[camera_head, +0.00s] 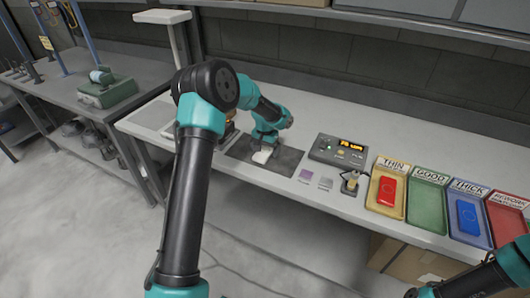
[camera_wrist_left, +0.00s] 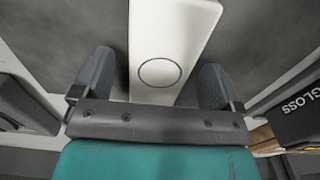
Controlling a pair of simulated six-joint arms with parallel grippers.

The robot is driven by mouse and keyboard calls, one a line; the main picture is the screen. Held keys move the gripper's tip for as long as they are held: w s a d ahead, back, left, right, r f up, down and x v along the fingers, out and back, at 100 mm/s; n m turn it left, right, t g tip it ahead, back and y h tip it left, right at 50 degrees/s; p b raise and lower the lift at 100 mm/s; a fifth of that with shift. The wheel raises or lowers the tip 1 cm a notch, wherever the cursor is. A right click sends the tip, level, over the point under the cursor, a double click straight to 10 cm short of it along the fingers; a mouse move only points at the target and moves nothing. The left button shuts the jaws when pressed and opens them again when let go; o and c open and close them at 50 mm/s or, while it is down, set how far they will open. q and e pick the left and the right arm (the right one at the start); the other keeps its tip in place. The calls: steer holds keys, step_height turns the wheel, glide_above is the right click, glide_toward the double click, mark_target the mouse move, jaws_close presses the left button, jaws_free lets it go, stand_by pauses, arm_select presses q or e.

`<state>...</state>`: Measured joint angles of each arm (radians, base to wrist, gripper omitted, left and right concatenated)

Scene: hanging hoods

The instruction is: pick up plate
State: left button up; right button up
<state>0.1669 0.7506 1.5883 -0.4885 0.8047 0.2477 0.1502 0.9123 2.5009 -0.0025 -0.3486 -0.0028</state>
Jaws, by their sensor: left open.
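A white plate (camera_wrist_left: 172,35) with a circle outline lies on the dark mat. In the left wrist view it runs between the two spread fingers of my left gripper (camera_wrist_left: 157,82), which is open, with a gap showing on the right side. In the head view the plate (camera_head: 262,156) shows below the left gripper (camera_head: 265,140) on the dark mat (camera_head: 288,161). Part of the plate is hidden by the gripper. Of my right arm only a part shows at the lower right edge; its gripper is out of sight.
A gauge box (camera_head: 342,150) with a lit display stands right of the mat. Purple (camera_head: 306,175) and grey (camera_head: 325,183) squares lie before it. Trays marked THIN (camera_head: 400,175), GOOD (camera_head: 427,206), THICK (camera_head: 486,230) and REWORK (camera_head: 508,217) line the right. THIN and THICK hold red and blue plates.

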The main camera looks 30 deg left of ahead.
stand_by(0.3)
arm_select(q)
steer(key=c, duration=1.1)
